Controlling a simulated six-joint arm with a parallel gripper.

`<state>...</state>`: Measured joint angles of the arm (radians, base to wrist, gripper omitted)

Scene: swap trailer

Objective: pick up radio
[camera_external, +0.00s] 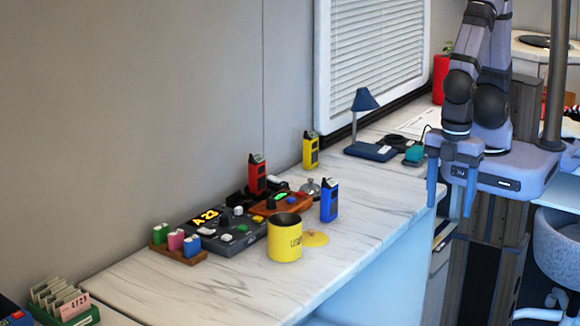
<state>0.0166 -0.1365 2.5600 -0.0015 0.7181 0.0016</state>
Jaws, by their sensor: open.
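Three handheld radios stand upright on the white marbled counter. The red radio (257,175) is at the back left, behind the control panels. The yellow radio (310,150) stands by the wall, further along the counter. The blue radio (329,202) stands nearer the front edge. My gripper (451,193) hangs at the right, with two blue fingers apart and pointing down. It is empty and clear of all three radios, beyond the counter's front edge.
A blue desk lamp (369,125) stands behind. The front right of the counter (372,200) is clear.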

